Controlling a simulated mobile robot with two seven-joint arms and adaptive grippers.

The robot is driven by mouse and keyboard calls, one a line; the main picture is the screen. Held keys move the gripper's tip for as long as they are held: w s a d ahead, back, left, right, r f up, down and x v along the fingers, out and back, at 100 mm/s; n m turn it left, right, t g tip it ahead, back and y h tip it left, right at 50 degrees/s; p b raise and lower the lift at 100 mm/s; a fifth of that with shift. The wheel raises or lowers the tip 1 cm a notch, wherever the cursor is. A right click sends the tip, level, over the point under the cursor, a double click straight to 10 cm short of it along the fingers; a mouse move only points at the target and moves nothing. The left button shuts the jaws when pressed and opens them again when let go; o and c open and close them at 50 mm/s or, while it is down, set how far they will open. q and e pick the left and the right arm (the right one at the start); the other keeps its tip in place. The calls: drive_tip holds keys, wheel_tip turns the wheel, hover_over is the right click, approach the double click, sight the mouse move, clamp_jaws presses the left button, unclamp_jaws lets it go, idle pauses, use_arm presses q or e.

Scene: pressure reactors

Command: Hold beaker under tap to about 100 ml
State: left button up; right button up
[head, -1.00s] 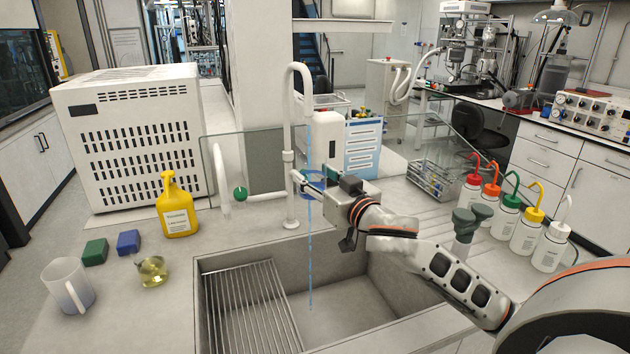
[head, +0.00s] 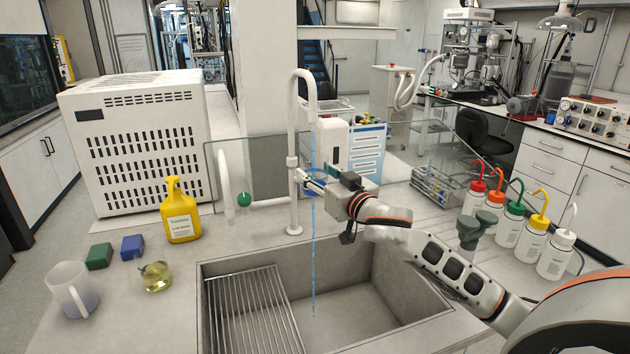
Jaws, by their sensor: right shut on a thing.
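The white tap (head: 293,150) stands behind the sink (head: 365,318), and a thin blue dashed stream (head: 314,265) runs from its spout to the basin. My right gripper (head: 312,184) is at the tap column, below the spout, shut on what looks like the tap's blue round handle (head: 317,169); its fingers partly hide it. A translucent white beaker with a handle (head: 72,290) stands upright on the counter at front left, away from the gripper. A small glass vessel with yellow liquid (head: 157,278) stands nearby. My left gripper is out of view.
A yellow bottle (head: 180,215), a green block (head: 99,256) and a blue block (head: 133,247) are left of the sink. A metal rack (head: 255,315) covers the sink's left part. Several wash bottles (head: 508,222) stand at right. A glass screen (head: 270,165) is behind the tap.

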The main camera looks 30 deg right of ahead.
drive_tip(key=w+d, duration=0.3)
drive_tip(key=w, duration=0.2)
drive_tip(key=shift+w, duration=0.35)
drive_tip(key=shift+s, duration=0.1)
idle(6.0)
drive_tip(key=s+a, duration=0.1)
drive_tip(key=s, duration=0.1)
drive_tip(key=s+a, duration=0.1)
drive_tip(key=s, duration=0.2)
drive_tip(key=s+a, duration=0.2)
drive_tip(key=s, duration=0.1)
drive_tip(key=shift+a, duration=0.1)
